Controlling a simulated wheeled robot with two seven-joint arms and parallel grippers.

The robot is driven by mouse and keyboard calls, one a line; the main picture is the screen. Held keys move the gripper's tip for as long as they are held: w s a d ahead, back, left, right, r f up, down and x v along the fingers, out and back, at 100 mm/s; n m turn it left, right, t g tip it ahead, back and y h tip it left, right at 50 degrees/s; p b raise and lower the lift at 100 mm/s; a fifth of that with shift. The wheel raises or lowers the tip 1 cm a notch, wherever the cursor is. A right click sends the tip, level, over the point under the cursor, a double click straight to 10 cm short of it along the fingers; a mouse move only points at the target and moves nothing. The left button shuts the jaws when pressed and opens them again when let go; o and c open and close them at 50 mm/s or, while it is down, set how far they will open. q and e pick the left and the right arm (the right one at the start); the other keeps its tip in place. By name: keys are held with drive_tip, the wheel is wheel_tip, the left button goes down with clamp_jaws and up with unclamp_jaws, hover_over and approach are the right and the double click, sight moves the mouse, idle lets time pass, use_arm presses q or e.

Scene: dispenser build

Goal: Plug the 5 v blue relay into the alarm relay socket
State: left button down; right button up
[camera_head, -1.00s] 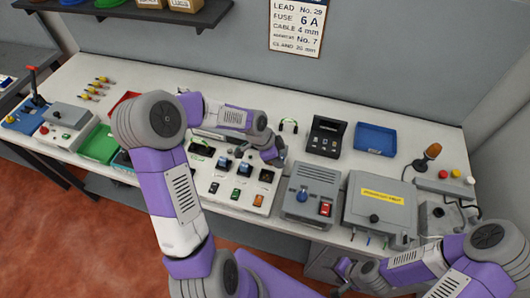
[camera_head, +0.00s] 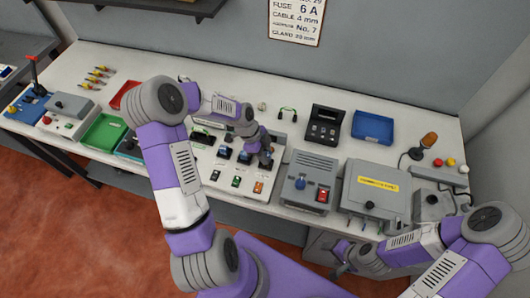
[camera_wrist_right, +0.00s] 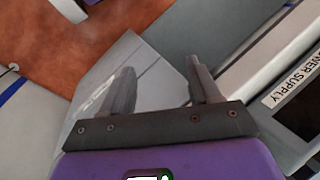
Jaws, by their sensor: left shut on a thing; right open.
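The white relay panel (camera_head: 208,176) stands mid-bench with a row of dark sockets, two of them showing blue-topped relays (camera_head: 224,152). My left gripper (camera_head: 265,161) is over the right end of that row, low against the panel. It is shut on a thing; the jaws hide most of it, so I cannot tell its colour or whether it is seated. The panel labels are too small to read, so I cannot tell which socket is the alarm one. My right gripper (camera_head: 343,258) is in front of the bench edge; in the right wrist view its fingers (camera_wrist_right: 160,78) are apart and empty.
A grey power unit (camera_head: 308,182) and a grey box with a yellow label (camera_head: 374,193) stand right of the panel. A green tray (camera_head: 103,135) is left, a blue tray (camera_head: 372,127) at the back right. An orange beacon (camera_head: 429,140) stands at the right.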

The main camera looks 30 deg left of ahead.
use_arm(q)
drive_tip(key=shift+f, duration=0.65)
drive_tip(key=shift+a+f+b, duration=0.1)
drive_tip(key=shift+f+b, duration=0.6)
drive_tip(key=shift+b, duration=0.3)
idle(1.3)
